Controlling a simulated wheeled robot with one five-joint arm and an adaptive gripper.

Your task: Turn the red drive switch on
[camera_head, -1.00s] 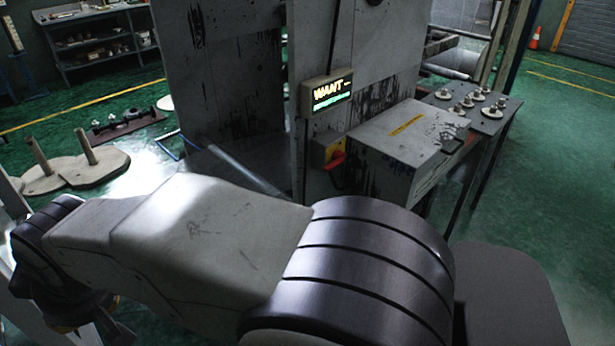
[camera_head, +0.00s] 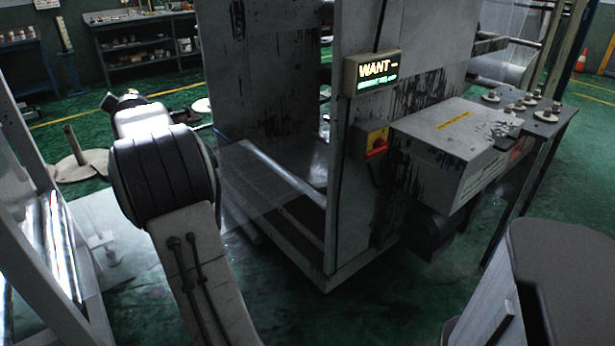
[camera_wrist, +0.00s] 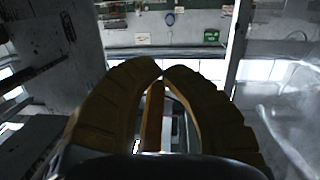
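In the head view my arm rises at the left, well apart from the switch, and the fingers cannot be made out. The switch cannot be made out in the wrist view.
A grey box (camera_head: 445,150) with a yellow label juts out right of the switch. Behind it a table (camera_head: 545,128) carries several small round parts. A metal frame (camera_head: 50,220) stands at the near left. Green floor (camera_head: 290,310) is open in front of the machine.

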